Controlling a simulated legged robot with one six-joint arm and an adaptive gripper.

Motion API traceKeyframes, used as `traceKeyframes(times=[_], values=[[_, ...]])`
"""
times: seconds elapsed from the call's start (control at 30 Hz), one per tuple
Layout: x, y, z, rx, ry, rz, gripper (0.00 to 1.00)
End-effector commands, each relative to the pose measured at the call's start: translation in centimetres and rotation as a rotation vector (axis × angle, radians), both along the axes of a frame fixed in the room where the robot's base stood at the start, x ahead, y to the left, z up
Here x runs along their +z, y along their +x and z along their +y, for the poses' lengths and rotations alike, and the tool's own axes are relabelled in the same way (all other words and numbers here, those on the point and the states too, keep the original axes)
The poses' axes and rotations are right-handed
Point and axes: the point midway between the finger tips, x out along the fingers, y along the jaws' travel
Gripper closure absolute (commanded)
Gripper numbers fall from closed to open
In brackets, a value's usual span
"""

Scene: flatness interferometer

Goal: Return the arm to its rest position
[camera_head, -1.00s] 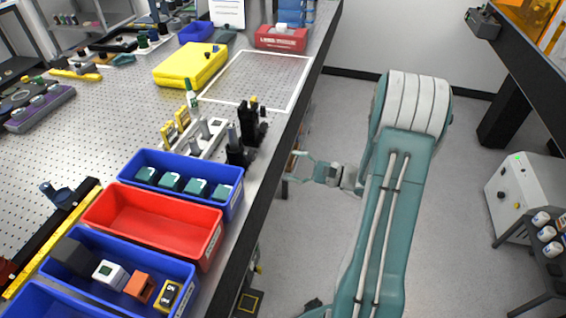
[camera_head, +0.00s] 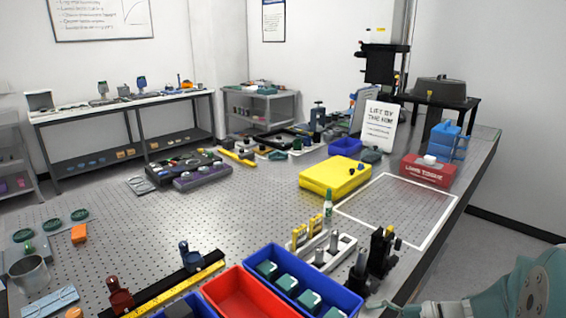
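My teal arm (camera_head: 530,286) shows at the bottom right corner, beside the right edge of the optical table (camera_head: 120,215). Part of my gripper (camera_head: 388,305) shows at the bottom edge, close to the table's side. The frame cuts off most of it, so its opening is hidden. I see nothing held in the part that shows.
Near the arm, a black post mount (camera_head: 378,258) stands by the table edge. A blue bin (camera_head: 333,290) with teal-topped blocks and a red bin (camera_head: 240,292) are to its left. A white-outlined area (camera_head: 400,208) is empty. Floor (camera_head: 490,247) shows at right.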

Motion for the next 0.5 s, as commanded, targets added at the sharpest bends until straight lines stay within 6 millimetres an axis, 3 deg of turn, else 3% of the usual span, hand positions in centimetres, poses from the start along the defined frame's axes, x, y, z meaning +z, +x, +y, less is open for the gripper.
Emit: traceKeyframes(times=[0.03, 0.2, 0.5], values=[[0.8, -1.0, 1.3, 0.058, -0.071, -0.009, 0.21], [2.0, -4.3, 4.0, 0.222, -0.311, -0.035, 0.21], [4.0, -9.3, 5.5, 0.432, -0.753, -0.173, 0.21]])
